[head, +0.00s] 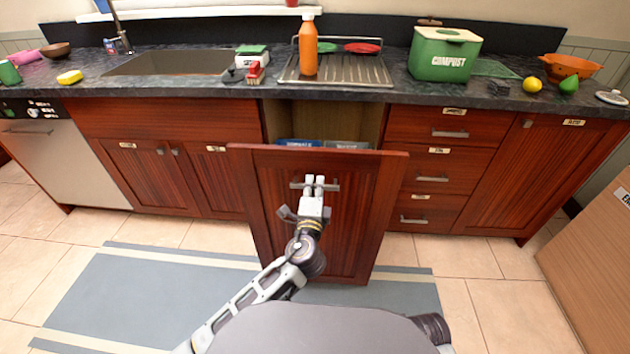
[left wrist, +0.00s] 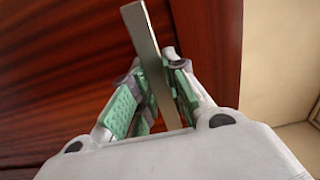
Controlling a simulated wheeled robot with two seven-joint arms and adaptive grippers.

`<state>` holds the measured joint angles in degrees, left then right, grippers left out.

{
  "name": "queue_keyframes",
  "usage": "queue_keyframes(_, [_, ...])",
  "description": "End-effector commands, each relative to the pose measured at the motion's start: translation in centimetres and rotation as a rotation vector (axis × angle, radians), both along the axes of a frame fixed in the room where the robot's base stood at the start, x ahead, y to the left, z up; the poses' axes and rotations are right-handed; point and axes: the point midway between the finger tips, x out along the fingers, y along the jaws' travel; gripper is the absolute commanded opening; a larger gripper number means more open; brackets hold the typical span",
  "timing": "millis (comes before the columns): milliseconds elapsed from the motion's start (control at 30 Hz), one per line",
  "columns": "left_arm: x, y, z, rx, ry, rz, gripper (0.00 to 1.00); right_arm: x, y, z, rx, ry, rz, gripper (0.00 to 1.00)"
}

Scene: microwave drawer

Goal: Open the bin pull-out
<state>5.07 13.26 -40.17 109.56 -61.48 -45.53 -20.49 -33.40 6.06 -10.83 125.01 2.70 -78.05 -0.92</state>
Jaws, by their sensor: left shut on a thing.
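The bin pull-out (head: 275,215) is a tall red-brown wooden front that stands out from the cabinet row. Blue and grey bins (head: 348,145) show just behind its top edge, inside the opening. My left gripper (head: 314,183) is at the metal bar handle (head: 334,187) on the upper part of this front. In the left wrist view its two green-padded fingers (left wrist: 158,95) are on either side of the handle bar (left wrist: 150,45), shut on it. The wood panel (left wrist: 60,75) fills much of that view. My right gripper is not in view.
The counter (head: 400,88) above carries a green compost box (head: 443,62), an orange bottle (head: 308,45) and a drying rack (head: 345,72). Drawers (head: 433,172) are at the right, cupboard doors (head: 140,165) at the left. A blue-grey mat (head: 150,300) lies on the tiled floor. A cardboard-coloured box (head: 595,260) stands far right.

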Motion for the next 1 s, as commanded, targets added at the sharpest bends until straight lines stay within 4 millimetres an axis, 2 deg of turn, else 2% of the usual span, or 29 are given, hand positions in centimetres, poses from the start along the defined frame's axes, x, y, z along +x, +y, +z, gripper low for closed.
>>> queue_keyframes(433, [-0.37, -0.06, -0.14, 0.0, 0.002, -0.001, 0.0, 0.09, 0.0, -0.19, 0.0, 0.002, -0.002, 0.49])
queue_keyframes(467, [-0.37, -0.06, -0.14, 0.0, 0.002, -0.001, 0.16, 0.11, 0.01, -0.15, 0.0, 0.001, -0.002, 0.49])
queue_keyframes(633, [-0.35, -0.04, -0.09, 0.0, 0.001, -0.001, 0.38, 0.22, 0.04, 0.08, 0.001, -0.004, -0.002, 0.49])
queue_keyframes(1000, [-0.32, -0.01, 0.11, -0.001, 0.0, 0.0, 0.38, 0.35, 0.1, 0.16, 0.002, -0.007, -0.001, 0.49])
